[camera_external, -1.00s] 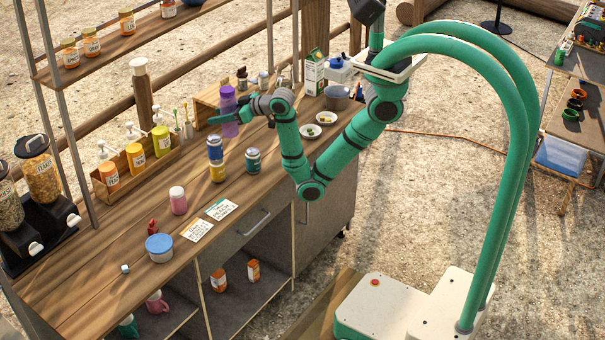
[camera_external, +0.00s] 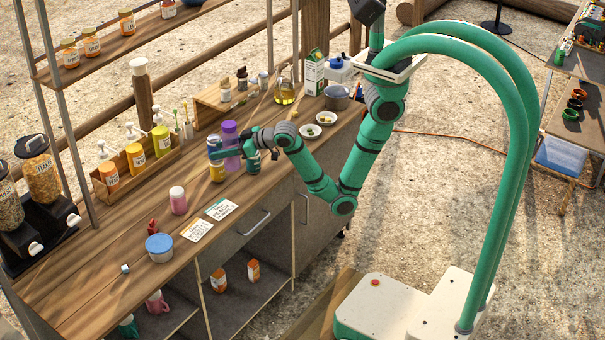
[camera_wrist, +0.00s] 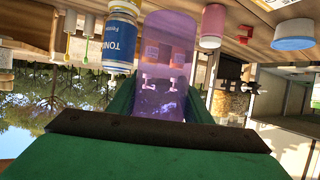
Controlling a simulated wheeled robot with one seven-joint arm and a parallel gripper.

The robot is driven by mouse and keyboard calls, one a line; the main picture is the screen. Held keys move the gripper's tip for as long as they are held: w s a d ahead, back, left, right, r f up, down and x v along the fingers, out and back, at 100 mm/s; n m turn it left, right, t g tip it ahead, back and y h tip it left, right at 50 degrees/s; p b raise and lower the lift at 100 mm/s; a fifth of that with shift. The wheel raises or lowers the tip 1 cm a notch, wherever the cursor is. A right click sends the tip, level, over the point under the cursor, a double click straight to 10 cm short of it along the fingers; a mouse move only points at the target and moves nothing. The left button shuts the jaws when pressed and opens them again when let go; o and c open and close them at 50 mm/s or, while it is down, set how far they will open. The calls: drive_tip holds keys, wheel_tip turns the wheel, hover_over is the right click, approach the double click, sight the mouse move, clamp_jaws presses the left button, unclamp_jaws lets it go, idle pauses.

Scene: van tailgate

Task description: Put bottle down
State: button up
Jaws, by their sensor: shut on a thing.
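The purple translucent bottle (camera_external: 231,134) is upright in my gripper (camera_external: 228,153), over the front-middle part of the counter. It also shows in the wrist view (camera_wrist: 165,60), between the two green fingers (camera_wrist: 163,100); that picture is upside down. My gripper is shut on it. I cannot tell whether its base touches the counter. A blue can (camera_external: 214,145) on a yellow can (camera_external: 217,172) stands close to its left; the blue label also shows in the wrist view (camera_wrist: 121,38).
A pink jar (camera_external: 178,201), cards (camera_external: 221,209) and a blue-lidded tub (camera_external: 159,247) stand nearer the left end of the wooden counter (camera_external: 108,272). A box of pump bottles (camera_external: 137,160) lines the back. Two small bowls (camera_external: 326,118) sit to the right.

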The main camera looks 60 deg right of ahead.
drive_tip(key=shift+w+a+f, duration=1.3)
drive_tip(key=shift+w+f, duration=0.65)
drive_tip(key=shift+f, duration=0.3)
drive_tip(key=shift+w+a+f, duration=1.25)
drive_tip(key=shift+w+f, duration=0.65)
drive_tip(key=shift+f, duration=0.35)
drive_tip(key=shift+w+a+f, duration=1.3)
drive_tip(key=shift+w+f, duration=0.65)
drive_tip(key=shift+f, duration=0.3)
drive_tip(key=o, duration=1.1)
drive_tip(key=shift+f, duration=0.15)
